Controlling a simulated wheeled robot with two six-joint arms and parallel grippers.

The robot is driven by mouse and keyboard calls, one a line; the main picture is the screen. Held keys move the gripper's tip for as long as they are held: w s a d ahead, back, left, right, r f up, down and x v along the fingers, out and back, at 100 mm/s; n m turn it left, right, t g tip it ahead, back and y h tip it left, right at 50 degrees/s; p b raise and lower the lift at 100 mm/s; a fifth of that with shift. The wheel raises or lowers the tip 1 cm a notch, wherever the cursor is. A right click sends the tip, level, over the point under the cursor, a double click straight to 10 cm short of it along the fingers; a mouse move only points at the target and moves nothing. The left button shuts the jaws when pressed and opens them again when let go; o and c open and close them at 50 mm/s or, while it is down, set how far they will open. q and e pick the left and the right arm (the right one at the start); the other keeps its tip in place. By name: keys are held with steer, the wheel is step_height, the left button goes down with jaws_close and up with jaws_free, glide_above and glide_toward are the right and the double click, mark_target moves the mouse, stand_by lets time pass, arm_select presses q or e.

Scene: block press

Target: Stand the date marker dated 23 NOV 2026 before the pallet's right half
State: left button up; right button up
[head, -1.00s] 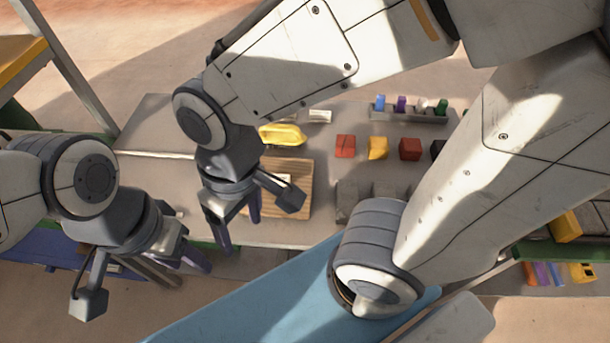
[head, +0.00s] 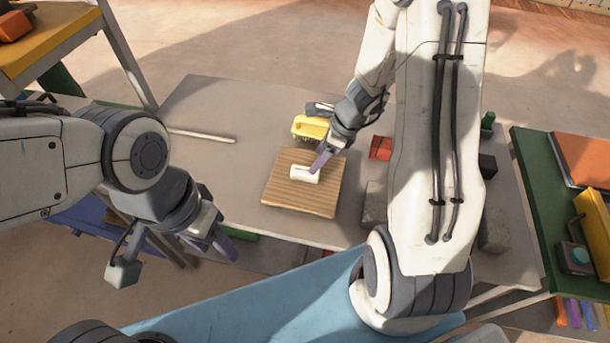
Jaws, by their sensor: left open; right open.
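The wooden slatted pallet (head: 278,198) lies on the grey table. A small white piece (head: 303,175), possibly a date marker, is on the pallet, near its middle. No date can be read on it. My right gripper (head: 318,139) is open above the pallet's back edge. One of its fingers overlaps the right end of the white piece in the picture; I cannot tell if they touch. My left gripper (head: 174,258) is open and empty, off the table's front left edge. My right arm hides much of the table's right part.
A thin pale bar (head: 203,135) lies at left. The table's left part is mostly clear.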

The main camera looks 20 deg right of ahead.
mark_target(305, 170)
steer(key=x, duration=0.2)
steer(key=b+x, duration=0.1)
steer(key=x, duration=0.3)
steer(key=shift+w+a+f+b, duration=0.1)
steer(key=shift+a+f+b, duration=0.15)
steer(key=shift+a+b, duration=0.2)
jaws_close()
